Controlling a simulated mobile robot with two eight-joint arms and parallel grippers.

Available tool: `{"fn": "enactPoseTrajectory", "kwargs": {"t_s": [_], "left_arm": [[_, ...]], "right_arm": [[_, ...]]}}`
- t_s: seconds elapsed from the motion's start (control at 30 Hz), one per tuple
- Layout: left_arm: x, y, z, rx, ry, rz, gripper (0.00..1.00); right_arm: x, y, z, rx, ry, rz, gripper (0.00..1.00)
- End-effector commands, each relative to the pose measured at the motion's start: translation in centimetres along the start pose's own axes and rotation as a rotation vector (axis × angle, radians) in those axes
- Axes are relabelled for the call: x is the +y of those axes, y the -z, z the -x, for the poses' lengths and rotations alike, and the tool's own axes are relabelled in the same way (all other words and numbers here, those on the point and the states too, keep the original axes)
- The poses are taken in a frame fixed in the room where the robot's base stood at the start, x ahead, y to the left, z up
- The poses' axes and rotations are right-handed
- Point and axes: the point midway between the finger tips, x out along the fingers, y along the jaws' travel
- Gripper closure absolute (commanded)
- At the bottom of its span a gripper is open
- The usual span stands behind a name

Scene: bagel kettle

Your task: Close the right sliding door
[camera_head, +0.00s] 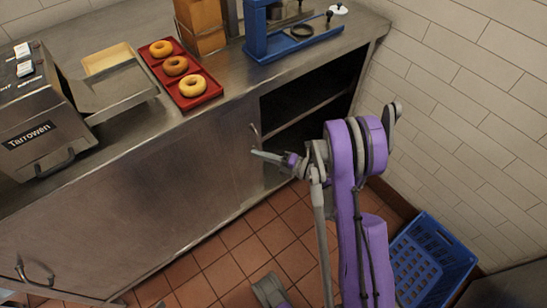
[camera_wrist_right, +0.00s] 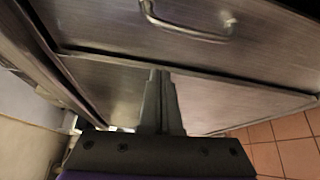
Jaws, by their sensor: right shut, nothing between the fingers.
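The right sliding door (camera_head: 215,150) is a brushed steel panel on the front of the counter. It stands open, and a dark gap with a shelf (camera_head: 310,118) shows to its right. Its bar handle (camera_head: 254,132) is near the door's right edge. In the right wrist view a handle (camera_wrist_right: 190,30) on a steel panel lies beyond the fingers. My right gripper (camera_head: 254,153) is shut and empty, pointing left just below the handle in the head view. Whether the fingers touch the door I cannot tell.
The countertop holds a red tray (camera_head: 157,64) with three bagels, a toaster (camera_head: 40,115) and a blue device (camera_head: 262,46). Another handle (camera_head: 35,272) is at the lower left. A blue crate (camera_head: 432,262) stands on the tiled floor by the right wall.

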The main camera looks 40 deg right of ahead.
Motion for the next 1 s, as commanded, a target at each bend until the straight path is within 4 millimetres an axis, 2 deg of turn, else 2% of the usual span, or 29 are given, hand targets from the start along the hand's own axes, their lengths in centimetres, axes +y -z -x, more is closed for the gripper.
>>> {"fn": "enactPoseTrajectory", "kwargs": {"t_s": [0.03, 0.13, 0.2, 0.4, 1.0], "left_arm": [[0.0, 0.0, -0.1, 0.000, 0.000, 0.000, 0.00], [0.0, -0.1, -0.2, -0.001, 0.000, 0.000, 0.00], [0.0, -0.1, -0.3, -0.001, 0.000, 0.000, 0.00], [0.0, -0.1, -0.4, -0.001, 0.000, 0.000, 0.00], [0.0, -0.1, -0.4, -0.001, 0.000, 0.000, 0.00]], "right_arm": [[0.0, 0.2, -1.2, 0.005, -0.001, -0.001, 1.00], [0.0, 0.1, -3.1, 0.003, -0.001, 0.000, 1.00], [0.0, -1.5, -2.2, -0.004, 0.001, 0.001, 1.00], [0.0, -3.4, -1.5, -0.002, 0.000, 0.000, 1.00], [0.0, -4.0, -1.3, -0.002, 0.000, 0.000, 1.00]]}}
